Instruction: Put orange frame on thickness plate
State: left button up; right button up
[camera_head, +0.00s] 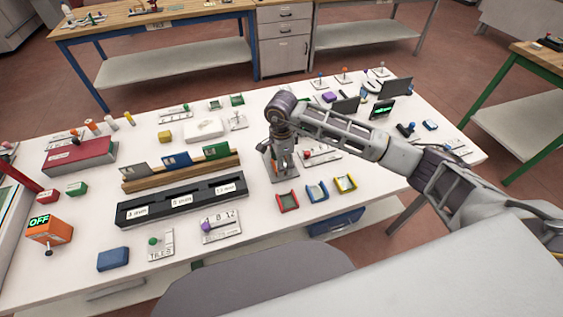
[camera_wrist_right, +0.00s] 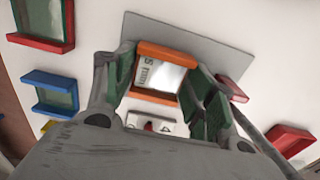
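The orange frame (camera_wrist_right: 165,50) has two orange bars with a pale, glossy face and a partly readable "mm" label between them. In the right wrist view it lies over a flat grey plate (camera_wrist_right: 225,53); whether it touches the plate cannot be told. My right gripper (camera_head: 280,165) points down over this plate at mid-table. In the right wrist view its green-padded fingers (camera_wrist_right: 165,85) stand close on either side of the frame. Whether they press on it is unclear. No plate is readably marked as the thickness plate; a plate marked 4, 8, 12 (camera_head: 225,229) has a purple knob. My left gripper is out of view.
A black rack (camera_head: 160,215) with millimetre labels and a wooden rack (camera_head: 185,172) with upright panels stand left. Bare white table lies in front of the coloured frames.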

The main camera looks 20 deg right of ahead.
jog(key=shift+o, duration=1.2)
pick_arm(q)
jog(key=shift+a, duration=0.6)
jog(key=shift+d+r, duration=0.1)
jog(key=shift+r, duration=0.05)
pick_arm(e)
jog(key=shift+r, duration=0.1)
jog(key=shift+r, duration=0.5)
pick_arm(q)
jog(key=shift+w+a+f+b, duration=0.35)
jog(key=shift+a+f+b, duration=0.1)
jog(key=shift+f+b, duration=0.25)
pick_arm(e)
jog(key=shift+r, duration=5.55)
